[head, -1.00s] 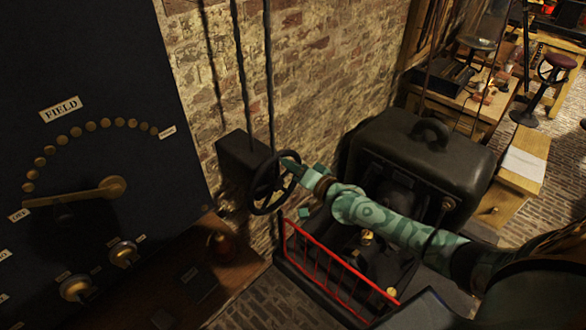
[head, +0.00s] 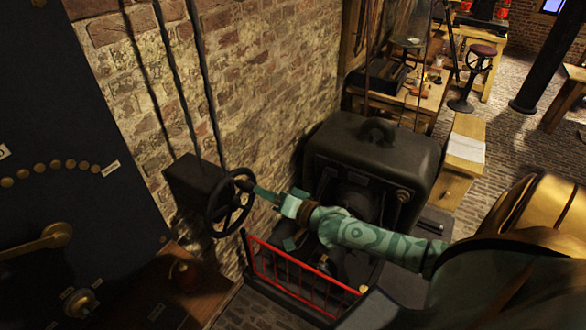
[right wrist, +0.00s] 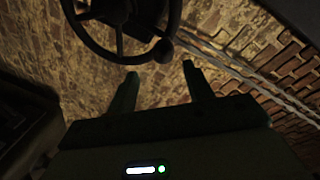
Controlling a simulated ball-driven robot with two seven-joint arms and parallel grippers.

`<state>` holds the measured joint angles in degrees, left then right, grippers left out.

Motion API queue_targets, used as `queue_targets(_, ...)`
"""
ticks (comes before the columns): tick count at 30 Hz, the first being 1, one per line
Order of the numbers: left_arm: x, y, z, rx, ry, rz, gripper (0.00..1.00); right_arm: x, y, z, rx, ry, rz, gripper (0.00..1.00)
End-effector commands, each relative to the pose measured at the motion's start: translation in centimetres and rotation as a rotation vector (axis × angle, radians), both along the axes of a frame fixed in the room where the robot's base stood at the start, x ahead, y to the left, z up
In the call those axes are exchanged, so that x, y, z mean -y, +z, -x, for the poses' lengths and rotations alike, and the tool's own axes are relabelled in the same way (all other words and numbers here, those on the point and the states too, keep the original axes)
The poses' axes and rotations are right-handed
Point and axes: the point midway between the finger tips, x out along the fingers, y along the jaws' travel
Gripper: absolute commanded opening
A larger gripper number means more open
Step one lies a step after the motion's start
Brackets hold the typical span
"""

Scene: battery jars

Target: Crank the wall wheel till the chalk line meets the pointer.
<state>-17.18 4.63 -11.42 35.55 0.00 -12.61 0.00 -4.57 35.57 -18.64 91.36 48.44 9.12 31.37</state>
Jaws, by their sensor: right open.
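The dark spoked wall wheel (head: 231,207) stands out from a black box on the brick wall, left of centre in the head view. It also shows at the top of the right wrist view (right wrist: 88,43), with a round crank knob (right wrist: 161,51) on its rim. My right gripper (head: 258,192) is just right of the wheel's rim in the head view. In the right wrist view its two fingers (right wrist: 161,78) are spread, with nothing between them, just below the knob. I cannot make out a chalk line or a pointer. My left gripper is not in view.
A red railing (head: 300,277) stands below my right forearm, in front of a bulky dark machine (head: 372,160). A dark panel (head: 60,215) with brass fittings is at the left. Rods (head: 205,80) run up the wall above the box (head: 195,184).

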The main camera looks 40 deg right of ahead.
Motion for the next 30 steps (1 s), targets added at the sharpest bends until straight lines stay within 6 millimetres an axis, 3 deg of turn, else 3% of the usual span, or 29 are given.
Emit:
queue_targets(3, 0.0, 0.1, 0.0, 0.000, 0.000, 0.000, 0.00, 0.8, 0.2, 3.3, -0.004, 0.000, 0.001, 0.51)
queue_targets(9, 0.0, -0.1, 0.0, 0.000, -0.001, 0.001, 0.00, 1.8, 0.7, 7.0, -0.002, 0.000, 0.001, 0.51)
queue_targets(15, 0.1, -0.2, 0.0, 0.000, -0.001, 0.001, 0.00, 2.2, 1.0, 8.4, 0.001, -0.001, 0.000, 0.51)
queue_targets(22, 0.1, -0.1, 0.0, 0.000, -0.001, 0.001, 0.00, 2.3, 1.0, 8.5, 0.001, -0.002, 0.000, 0.51)
queue_targets(23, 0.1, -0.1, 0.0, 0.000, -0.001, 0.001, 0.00, 2.3, 1.0, 8.4, 0.001, -0.002, 0.000, 0.49)
queue_targets(26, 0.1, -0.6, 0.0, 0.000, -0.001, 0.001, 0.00, 2.2, 0.3, 8.6, -0.004, -0.003, -0.002, 0.21)
queue_targets(28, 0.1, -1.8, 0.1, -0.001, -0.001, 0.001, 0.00, 1.6, -1.5, 9.1, -0.016, -0.013, -0.029, 0.01)
queue_targets(30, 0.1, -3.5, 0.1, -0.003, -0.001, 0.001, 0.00, -0.3, -3.6, 9.9, -0.018, -0.026, -0.092, 0.00)
